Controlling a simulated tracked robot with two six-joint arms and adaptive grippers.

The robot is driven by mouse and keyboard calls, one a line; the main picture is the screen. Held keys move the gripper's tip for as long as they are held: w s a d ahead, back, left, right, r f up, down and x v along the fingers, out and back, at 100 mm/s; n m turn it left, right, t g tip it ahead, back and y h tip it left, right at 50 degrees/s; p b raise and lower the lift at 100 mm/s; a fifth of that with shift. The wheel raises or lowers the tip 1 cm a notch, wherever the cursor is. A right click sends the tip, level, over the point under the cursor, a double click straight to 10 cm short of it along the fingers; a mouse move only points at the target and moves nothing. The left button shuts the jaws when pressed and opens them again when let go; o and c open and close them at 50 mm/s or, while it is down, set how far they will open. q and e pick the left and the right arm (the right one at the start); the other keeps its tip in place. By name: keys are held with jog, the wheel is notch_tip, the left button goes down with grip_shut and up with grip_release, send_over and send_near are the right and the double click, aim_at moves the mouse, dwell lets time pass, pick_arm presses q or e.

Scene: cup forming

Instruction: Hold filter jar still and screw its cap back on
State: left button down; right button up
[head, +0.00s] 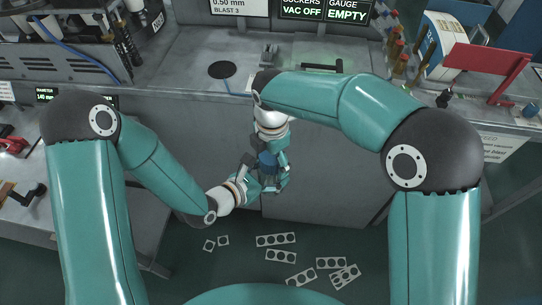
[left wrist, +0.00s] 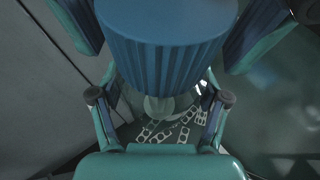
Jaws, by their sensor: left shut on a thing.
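The blue ribbed cap (left wrist: 165,45) fills the top of the left wrist view and shows small in the head view (head: 267,160). A clear rounded part (left wrist: 158,106) below it looks like the filter jar, mostly hidden by cap and fingers. My left gripper (head: 264,182) is shut on the jar from the left; its fingers also show in the left wrist view (left wrist: 160,105). My right gripper (head: 272,158) points down from above. Its fingers stand on both sides of the cap and look slightly apart from it. Whether the cap sits on the jar's thread is hidden.
Several flat punched strips (head: 275,240) lie on the dark floor below.

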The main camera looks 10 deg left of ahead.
jog(key=c, duration=1.1)
jog(key=m, duration=0.5)
jog(key=shift+c, duration=0.2)
jog(key=m, duration=0.6)
jog(key=shift+m, duration=0.4)
jog(key=m, duration=0.6)
jog(key=shift+a, duration=0.1)
jog(key=m, duration=0.6)
jog(key=o, duration=1.4)
jog(key=shift+c, duration=0.2)
